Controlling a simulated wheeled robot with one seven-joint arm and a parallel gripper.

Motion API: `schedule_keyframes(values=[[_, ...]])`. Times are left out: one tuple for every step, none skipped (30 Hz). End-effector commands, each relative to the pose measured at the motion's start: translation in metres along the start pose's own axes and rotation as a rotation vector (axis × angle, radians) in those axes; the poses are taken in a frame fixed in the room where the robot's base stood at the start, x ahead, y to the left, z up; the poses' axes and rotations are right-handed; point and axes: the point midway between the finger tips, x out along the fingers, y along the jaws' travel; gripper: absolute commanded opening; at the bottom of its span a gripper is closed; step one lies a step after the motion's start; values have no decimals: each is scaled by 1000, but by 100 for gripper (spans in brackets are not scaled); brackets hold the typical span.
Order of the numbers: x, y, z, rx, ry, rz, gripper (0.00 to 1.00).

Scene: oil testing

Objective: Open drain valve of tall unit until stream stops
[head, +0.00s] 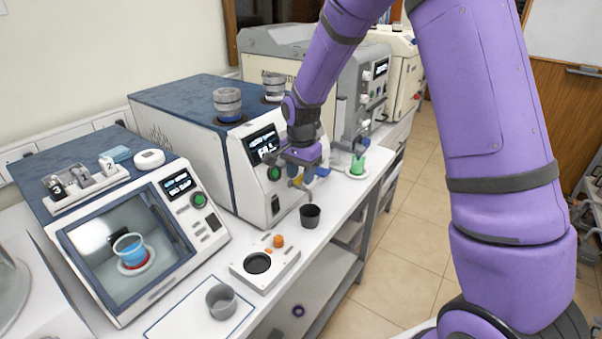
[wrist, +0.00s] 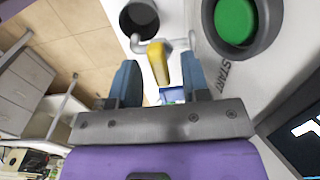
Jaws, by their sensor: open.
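The tall unit (head: 205,150) is a white box with a dark blue top, a display and a green button. Its drain valve has a yellow handle (wrist: 158,62) on a grey metal pipe (wrist: 146,46). My gripper (wrist: 160,78) is open, with one blue-grey finger on each side of the handle; I cannot tell whether either touches it. In the head view my gripper (head: 304,172) is low at the unit's front. A dark cup (head: 310,215) stands below the valve and also shows in the wrist view (wrist: 139,18). I cannot make out a stream.
The green START button (wrist: 236,20) and the display (wrist: 302,135) are close on the right in the wrist view. A unit with a glass window (head: 130,245), a white plate with a round well (head: 262,265) and a grey cup (head: 221,301) are nearer on the bench.

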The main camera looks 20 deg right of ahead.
Motion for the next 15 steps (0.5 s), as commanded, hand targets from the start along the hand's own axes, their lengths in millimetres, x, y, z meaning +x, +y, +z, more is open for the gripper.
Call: schedule_keyframes(values=[[0,0,0,0,0,0,43],[0,0,0,0,0,0,43],[0,0,0,0,0,0,43],[0,0,0,0,0,0,38],[0,0,0,0,0,0,31],[0,0,0,0,0,0,22],[0,0,0,0,0,0,15],[0,0,0,0,0,0,8],[0,0,0,0,0,0,0],[0,0,0,0,0,0,0],[0,0,0,0,0,0,0],[0,0,0,0,0,0,0],[0,0,0,-1,0,0,0],[0,0,0,-1,0,0,0],[0,0,0,-4,0,0,0]])
